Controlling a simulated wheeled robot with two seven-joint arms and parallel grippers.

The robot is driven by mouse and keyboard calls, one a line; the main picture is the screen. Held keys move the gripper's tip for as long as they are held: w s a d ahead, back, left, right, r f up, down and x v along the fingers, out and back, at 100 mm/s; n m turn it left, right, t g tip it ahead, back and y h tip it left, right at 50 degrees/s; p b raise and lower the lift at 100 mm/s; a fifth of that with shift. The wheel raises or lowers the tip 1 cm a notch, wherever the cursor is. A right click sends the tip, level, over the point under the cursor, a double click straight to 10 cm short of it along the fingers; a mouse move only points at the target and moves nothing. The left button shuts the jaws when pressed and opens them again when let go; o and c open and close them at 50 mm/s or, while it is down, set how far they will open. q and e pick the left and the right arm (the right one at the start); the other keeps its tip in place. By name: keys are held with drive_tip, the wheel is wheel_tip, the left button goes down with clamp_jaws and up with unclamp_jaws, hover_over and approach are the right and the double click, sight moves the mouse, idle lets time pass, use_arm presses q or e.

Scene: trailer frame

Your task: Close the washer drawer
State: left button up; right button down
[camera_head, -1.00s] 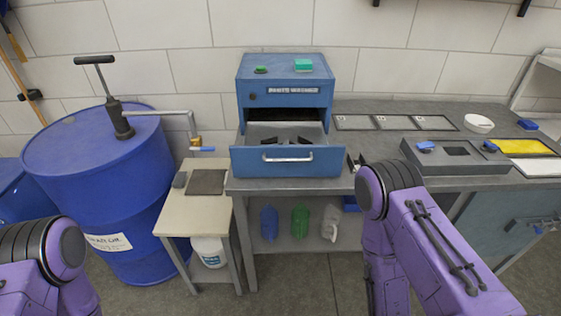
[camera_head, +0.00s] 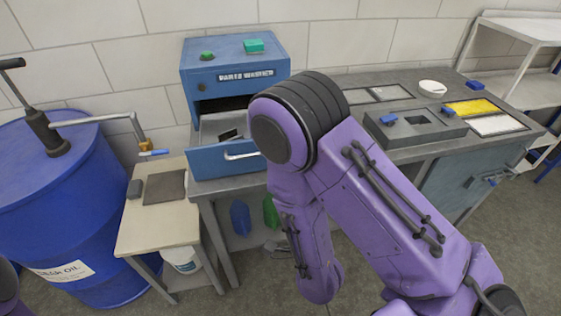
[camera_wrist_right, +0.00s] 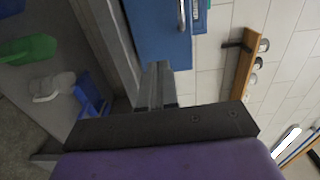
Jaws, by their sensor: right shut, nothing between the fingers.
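The blue parts washer (camera_head: 222,72) stands on the grey bench. Its drawer (camera_head: 210,160) is pulled out, with the inside tray and a dark item showing. The silver handle (camera_head: 240,156) is on the drawer front, and my purple right arm hides the front's right part. In the right wrist view, the blue drawer front (camera_wrist_right: 152,35) and its handle (camera_wrist_right: 182,14) are beyond my right gripper (camera_wrist_right: 157,68). Its fingers are together and empty, pointing at the blue front; I cannot tell whether they touch it. My left gripper is out of view.
A blue oil drum (camera_head: 75,200) with a pump and a small side table (camera_head: 150,222) stand to the left. Bottles, including a green one (camera_wrist_right: 28,49), are on the shelf below the bench. A grey tray fixture (camera_head: 415,126) sits on the bench to the right.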

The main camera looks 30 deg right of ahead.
drive_tip(key=b+x, duration=0.7)
drive_tip(key=x, duration=0.6)
drive_tip(key=shift+w+d, duration=0.15)
drive_tip(key=shift+w, duration=0.35)
drive_tip(key=shift+d, duration=0.1)
